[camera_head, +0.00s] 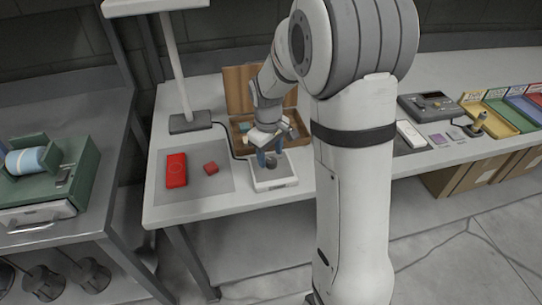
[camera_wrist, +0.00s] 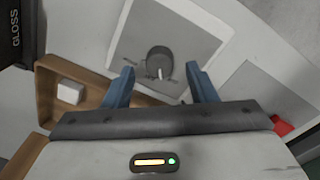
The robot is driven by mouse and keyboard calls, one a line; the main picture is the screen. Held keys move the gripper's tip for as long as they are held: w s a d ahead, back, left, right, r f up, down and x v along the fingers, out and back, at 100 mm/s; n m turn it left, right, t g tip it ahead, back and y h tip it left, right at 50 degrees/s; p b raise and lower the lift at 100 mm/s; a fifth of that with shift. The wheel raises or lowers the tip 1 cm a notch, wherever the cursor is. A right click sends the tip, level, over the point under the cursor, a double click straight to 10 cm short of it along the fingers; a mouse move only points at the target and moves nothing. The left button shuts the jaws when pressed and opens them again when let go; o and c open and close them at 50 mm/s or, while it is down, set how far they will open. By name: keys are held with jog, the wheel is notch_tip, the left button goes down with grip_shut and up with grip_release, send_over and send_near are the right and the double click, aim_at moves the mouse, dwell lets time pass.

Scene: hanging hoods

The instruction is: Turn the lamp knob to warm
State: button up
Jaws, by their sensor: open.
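The lamp knob (camera_wrist: 160,60) is a dark round dial with a pale pointer mark, set on a grey plate on a white control box (camera_wrist: 122,52). In the wrist view the mark points toward my gripper; I cannot read any labels around it. The box (camera_head: 272,184) also shows in the head view, with a cable running toward the white lamp's dark base (camera_head: 190,122). My gripper (camera_wrist: 160,68) is open, its two blue fingers on either side of the knob in the picture. I cannot tell whether they touch it. In the head view my gripper (camera_head: 268,158) is just over the box.
An open wooden case (camera_head: 240,88) stands close behind the control box. A red case (camera_head: 176,170) and a small red block (camera_head: 211,169) lie on a grey mat to the left. Coloured trays (camera_head: 490,115) sit far right. A green device (camera_head: 45,175) is on the left bench.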

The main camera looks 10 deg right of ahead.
aim_at(271, 158)
jog(key=r, duration=0.6)
jog(key=shift+s+a, duration=0.1)
jog(key=shift+a, duration=0.1)
jog(key=n, duration=0.3)
jog(key=n+b, duration=0.1)
jog(key=n, duration=0.1)
jog(key=shift+w+d+f, duration=0.1)
jog(key=shift+w+d, duration=0.1)
jog(key=shift+d, duration=0.1)
jog(key=n+g+b, duration=0.1)
jog(key=n, duration=0.5)
jog(key=shift+w+n, duration=0.15)
jog(key=shift+n, duration=0.15)
jog(key=f, duration=0.7)
jog(key=shift+s+f, duration=0.2)
jog(key=shift+f, duration=0.15)
